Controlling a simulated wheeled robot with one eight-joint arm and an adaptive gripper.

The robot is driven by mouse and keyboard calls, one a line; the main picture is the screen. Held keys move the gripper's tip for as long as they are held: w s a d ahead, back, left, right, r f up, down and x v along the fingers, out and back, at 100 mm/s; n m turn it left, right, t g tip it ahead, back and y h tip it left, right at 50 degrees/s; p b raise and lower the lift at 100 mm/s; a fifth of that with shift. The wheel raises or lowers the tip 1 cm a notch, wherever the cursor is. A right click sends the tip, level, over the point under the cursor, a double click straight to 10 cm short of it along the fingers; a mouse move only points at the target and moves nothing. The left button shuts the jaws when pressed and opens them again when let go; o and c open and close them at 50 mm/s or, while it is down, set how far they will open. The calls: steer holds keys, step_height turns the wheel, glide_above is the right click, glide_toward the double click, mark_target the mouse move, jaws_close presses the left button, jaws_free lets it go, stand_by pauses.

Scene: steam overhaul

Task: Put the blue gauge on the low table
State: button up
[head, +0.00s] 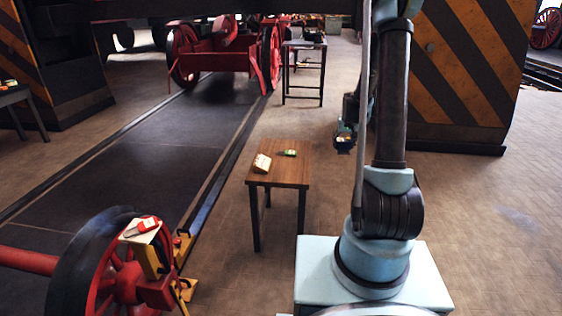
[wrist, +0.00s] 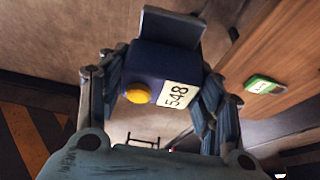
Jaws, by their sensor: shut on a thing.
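The blue gauge (wrist: 165,68) is a dark blue block with a yellow round knob and a white label reading 548. It fills the middle of the wrist view. My gripper (wrist: 158,82) is shut on it, with one finger on each side. In the head view my gripper (head: 346,122) hangs in the air to the right of a wooden table (head: 286,173), partly behind my arm. The wooden table, the likely low table, also shows along the right of the wrist view (wrist: 285,50), apart from the gauge.
A pale block (head: 262,163) and a small green item (head: 289,153) lie on the wooden table; its front right top is bare. A dark table (head: 303,45) with objects stands behind. Striped machine housings (head: 465,75) stand right. A red wheel (head: 115,275) is front left.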

steer(key=s+a+n+g+y, duration=0.1)
steer(key=s+a+n+y, duration=0.15)
steer(key=a+n, duration=0.7)
steer(key=n+g+y, duration=0.2)
steer(key=n+g, duration=0.1)
steer(key=n, duration=0.5)
glide_above(289, 171)
steer(key=d, duration=0.2)
steer(key=shift+s+d+f, duration=0.1)
steer(key=shift+d+f, duration=0.05)
steer(key=shift+f, duration=4.25)
steer(key=o, duration=1.4)
steer(key=shift+c, duration=0.2)
